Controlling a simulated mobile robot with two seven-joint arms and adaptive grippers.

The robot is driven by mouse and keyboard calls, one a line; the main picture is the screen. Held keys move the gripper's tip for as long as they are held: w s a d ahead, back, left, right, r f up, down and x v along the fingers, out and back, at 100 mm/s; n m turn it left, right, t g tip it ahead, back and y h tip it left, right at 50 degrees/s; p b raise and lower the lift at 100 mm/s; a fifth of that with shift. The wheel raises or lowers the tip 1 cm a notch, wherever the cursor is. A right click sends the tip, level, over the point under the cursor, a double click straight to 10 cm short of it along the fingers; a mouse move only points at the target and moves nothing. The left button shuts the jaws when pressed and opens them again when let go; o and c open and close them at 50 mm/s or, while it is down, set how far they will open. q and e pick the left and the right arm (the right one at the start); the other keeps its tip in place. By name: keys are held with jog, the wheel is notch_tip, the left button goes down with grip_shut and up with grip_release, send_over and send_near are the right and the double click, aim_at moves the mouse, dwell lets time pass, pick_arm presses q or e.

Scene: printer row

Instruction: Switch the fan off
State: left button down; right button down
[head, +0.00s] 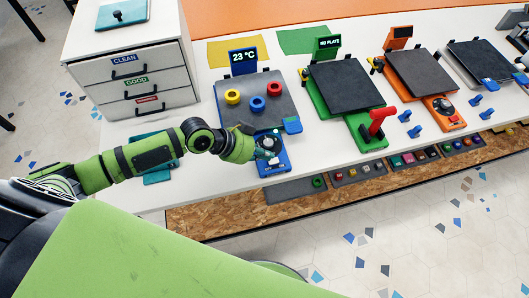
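My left gripper (268,150) is over the front panel of the blue printer (285,162), at or just above a round pale control there. Its fingers are small and partly overlap the panel, so I cannot tell whether they are open or touch the control. The blue printer's display (243,57) reads 23 °C. No fan can be clearly made out, and no switch is labelled as the fan's. My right gripper is not in view.
Yellow, blue and red rings lie on the blue printer's grey plate (247,113). A white drawer cabinet (137,78) stands at left.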

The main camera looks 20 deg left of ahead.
pick_arm(q)
jog(key=shift+f, duration=0.5)
jog(key=shift+f, duration=0.1)
jog(key=shift+s+a+f+b, duration=0.2)
jog(key=shift+a+f+b, duration=0.05)
jog(key=shift+f+b, duration=0.6)
jog(key=shift+r, duration=0.45)
jog(key=shift+r+p, duration=0.65)
jog(key=shift+p, duration=0.2)
